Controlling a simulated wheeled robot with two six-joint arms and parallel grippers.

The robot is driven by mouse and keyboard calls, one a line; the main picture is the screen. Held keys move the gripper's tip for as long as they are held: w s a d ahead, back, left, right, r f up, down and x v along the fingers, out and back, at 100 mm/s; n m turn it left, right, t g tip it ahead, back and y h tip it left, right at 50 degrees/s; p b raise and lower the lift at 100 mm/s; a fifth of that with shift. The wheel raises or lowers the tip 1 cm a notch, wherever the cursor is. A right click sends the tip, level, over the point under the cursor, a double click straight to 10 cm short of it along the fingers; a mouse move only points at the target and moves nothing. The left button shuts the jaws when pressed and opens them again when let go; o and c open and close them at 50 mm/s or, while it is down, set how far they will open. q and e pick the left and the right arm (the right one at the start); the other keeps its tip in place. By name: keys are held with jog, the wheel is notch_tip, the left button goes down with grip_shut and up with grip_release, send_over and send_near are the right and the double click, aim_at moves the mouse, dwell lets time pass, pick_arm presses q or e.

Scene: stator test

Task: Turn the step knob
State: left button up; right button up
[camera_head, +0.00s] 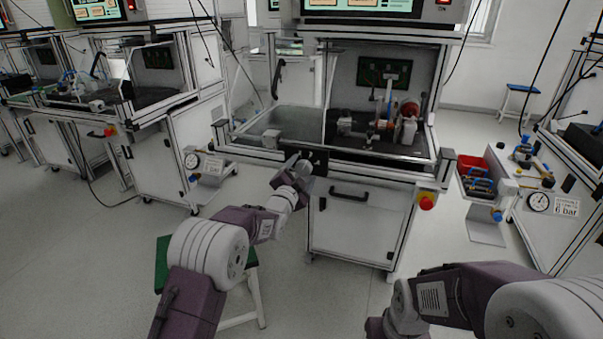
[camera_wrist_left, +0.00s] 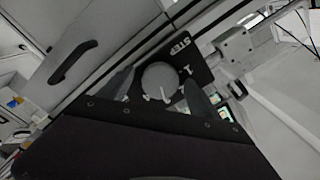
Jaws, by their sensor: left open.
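The step knob (camera_wrist_left: 160,80) is a round light-grey knob with a white pointer line, mounted on a black panel (camera_wrist_left: 193,62) marked "STEP". In the left wrist view my left gripper (camera_wrist_left: 158,88) is open, with one dark finger on each side of the knob. I cannot tell whether the fingers touch it. In the head view my left gripper (camera_head: 304,166) is at the front of the test station, by the small black panel (camera_head: 318,158), and the knob itself is hard to make out there. My right arm shows at lower right, its gripper out of view.
The station's cabinet (camera_head: 352,222) has a dark handle below the panel and a red button on a yellow base (camera_head: 427,201) at right. A red bin (camera_head: 475,168) stands farther right. A green-topped stool (camera_head: 162,262) is behind my left arm.

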pick_arm(q)
jog(key=shift+c, duration=0.3)
jog(key=c, duration=1.3)
jog(key=n, duration=0.8)
jog(key=shift+n, duration=0.3)
jog(key=n, duration=0.4)
jog(key=shift+n, duration=2.7)
